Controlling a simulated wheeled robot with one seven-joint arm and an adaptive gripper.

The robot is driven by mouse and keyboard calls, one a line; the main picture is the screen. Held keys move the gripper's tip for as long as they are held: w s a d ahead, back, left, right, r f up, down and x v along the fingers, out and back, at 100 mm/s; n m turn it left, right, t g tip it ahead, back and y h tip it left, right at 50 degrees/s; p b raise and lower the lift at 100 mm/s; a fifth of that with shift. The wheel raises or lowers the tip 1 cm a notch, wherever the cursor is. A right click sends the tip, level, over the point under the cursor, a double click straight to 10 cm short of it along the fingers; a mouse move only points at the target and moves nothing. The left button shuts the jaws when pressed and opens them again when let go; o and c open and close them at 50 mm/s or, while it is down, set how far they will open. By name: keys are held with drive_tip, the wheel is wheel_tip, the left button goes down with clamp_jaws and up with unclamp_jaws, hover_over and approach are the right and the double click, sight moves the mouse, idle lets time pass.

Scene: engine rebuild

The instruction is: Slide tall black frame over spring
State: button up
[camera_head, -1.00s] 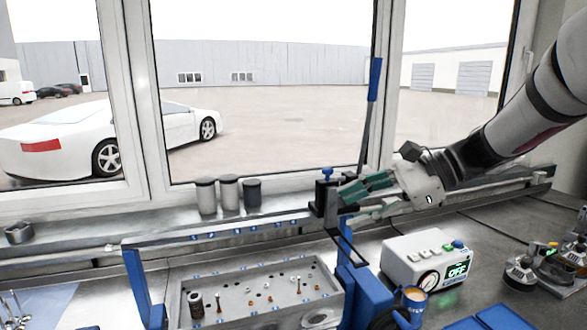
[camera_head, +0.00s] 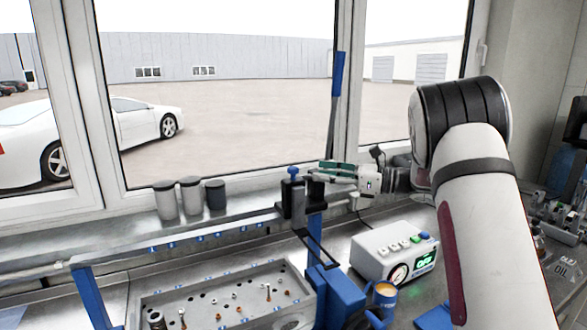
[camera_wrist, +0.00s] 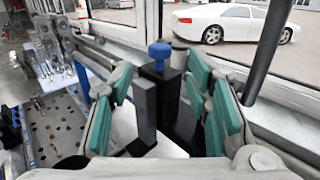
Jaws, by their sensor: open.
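The tall black frame (camera_head: 293,205) stands on the long rail over the tray, a blue knob on top and a thin black loop hanging below. In the wrist view its dark upright (camera_wrist: 145,112) and blue knob stand between my green finger pads. My gripper (camera_head: 322,172) is open and reaches in from the right at the frame's upper part; its fingers (camera_wrist: 160,88) lie on either side. I cannot tell whether the pads touch it.
The metal tray (camera_head: 150,298) holds several small valves and bolts. Several grey canisters (camera_head: 190,196) stand on the sill. My arm covers much of the right side.

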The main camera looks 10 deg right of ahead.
sight(293, 168)
drive_tip(key=p+x, duration=0.1)
drive_tip(key=x, duration=0.8)
drive_tip(key=shift+p, duration=0.3)
clamp_jaws()
